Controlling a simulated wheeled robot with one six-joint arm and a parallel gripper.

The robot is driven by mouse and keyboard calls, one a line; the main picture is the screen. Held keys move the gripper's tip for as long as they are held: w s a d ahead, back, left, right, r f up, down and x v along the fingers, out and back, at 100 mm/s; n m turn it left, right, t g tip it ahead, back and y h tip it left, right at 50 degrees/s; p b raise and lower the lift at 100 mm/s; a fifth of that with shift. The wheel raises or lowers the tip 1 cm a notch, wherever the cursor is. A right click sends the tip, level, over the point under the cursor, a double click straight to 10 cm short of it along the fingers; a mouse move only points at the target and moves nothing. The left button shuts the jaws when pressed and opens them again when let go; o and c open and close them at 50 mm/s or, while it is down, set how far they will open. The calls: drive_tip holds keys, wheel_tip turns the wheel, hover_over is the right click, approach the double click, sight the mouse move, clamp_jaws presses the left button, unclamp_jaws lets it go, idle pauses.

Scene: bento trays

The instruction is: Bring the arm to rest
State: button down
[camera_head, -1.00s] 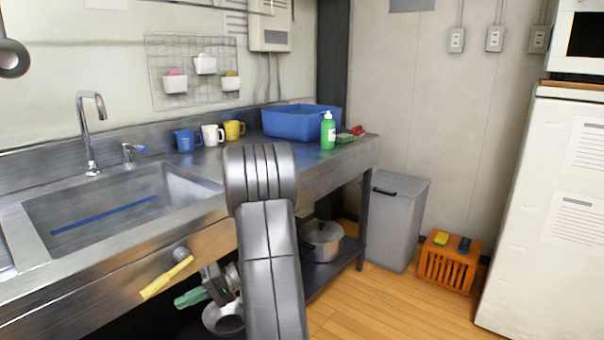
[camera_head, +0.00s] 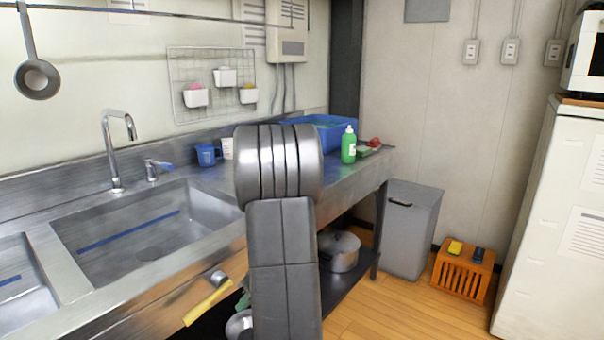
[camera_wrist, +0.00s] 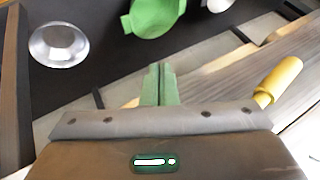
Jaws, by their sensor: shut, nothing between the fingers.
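My arm (camera_head: 282,220) stands in the middle of the head view, folded in front of the steel counter. My gripper (camera_wrist: 161,72) shows in the wrist view with its green fingers pressed together and nothing between them. It points toward the dark space of a lower shelf. In the head view the arm link hides most or all of the gripper; only a small green bit shows beside the link, and I cannot tell what it is.
The steel sink counter (camera_head: 350,190) runs close along the left, with a yellow handle (camera_head: 207,303) sticking out in front. A metal bowl (camera_wrist: 58,44) and a green item (camera_wrist: 155,16) lie below. A grey bin (camera_head: 410,235) and orange crate (camera_head: 463,272) stand right; floor between is free.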

drive_tip(key=w+d+r+p, duration=0.1)
drive_tip(key=w+d+r, duration=0.1)
drive_tip(key=d+r, duration=0.4)
drive_tip(key=shift+w+d+r+p, duration=0.4)
drive_tip(key=shift+d, duration=0.7)
